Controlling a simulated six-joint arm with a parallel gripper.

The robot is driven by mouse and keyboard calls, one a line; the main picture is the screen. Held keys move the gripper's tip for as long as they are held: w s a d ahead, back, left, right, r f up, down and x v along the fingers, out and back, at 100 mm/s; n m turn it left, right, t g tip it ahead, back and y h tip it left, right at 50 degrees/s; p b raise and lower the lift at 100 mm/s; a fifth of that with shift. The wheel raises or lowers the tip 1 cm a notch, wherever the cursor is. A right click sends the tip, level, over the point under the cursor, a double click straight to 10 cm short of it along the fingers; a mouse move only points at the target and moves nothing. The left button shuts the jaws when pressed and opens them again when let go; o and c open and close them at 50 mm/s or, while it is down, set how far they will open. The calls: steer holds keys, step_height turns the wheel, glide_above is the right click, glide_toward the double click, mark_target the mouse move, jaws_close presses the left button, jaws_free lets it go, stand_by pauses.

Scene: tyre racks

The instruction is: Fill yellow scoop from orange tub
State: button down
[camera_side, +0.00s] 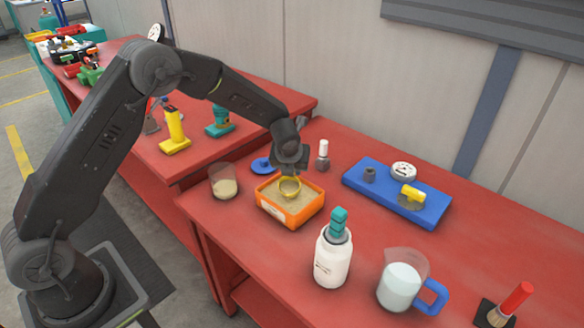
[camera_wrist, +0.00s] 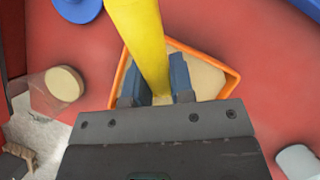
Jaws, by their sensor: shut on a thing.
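The orange tub (camera_side: 291,220) stands on the red bench and holds a pale, sandy material. The yellow scoop (camera_side: 290,187) is at the tub, its round bowl over or in the material; I cannot tell how deep it sits or whether it holds any. My gripper (camera_side: 291,165) is above the tub, pointing down. In the wrist view my gripper (camera_wrist: 157,88) is shut on the yellow scoop's handle (camera_wrist: 140,40), with a blue-grey finger on each side. The orange tub (camera_wrist: 232,84) shows behind it, and the scoop's bowl is hidden there.
A clear beaker (camera_side: 223,182) with pale material stands left of the tub. A blue lid (camera_side: 261,165) lies behind it. A white bottle (camera_side: 333,262) and a jug (camera_side: 398,285) with a blue handle stand in front and to the right. A blue tray (camera_side: 390,198) lies farther right.

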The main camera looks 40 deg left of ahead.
steer(key=shift+r, duration=0.1)
steer(key=shift+w+a+r+g+h, duration=0.4)
steer(key=shift+w+r+g+h, duration=0.3)
steer(key=shift+g, duration=0.5)
steer(key=shift+s, duration=0.1)
steer(key=shift+w+a+g+h, duration=0.3)
steer(key=shift+w+g+h, duration=0.2)
steer(key=shift+g+h, duration=0.5)
steer(key=shift+r, duration=0.2)
steer(key=shift+r, duration=0.8)
steer(key=shift+r, duration=0.2)
steer(key=shift+r, duration=0.8)
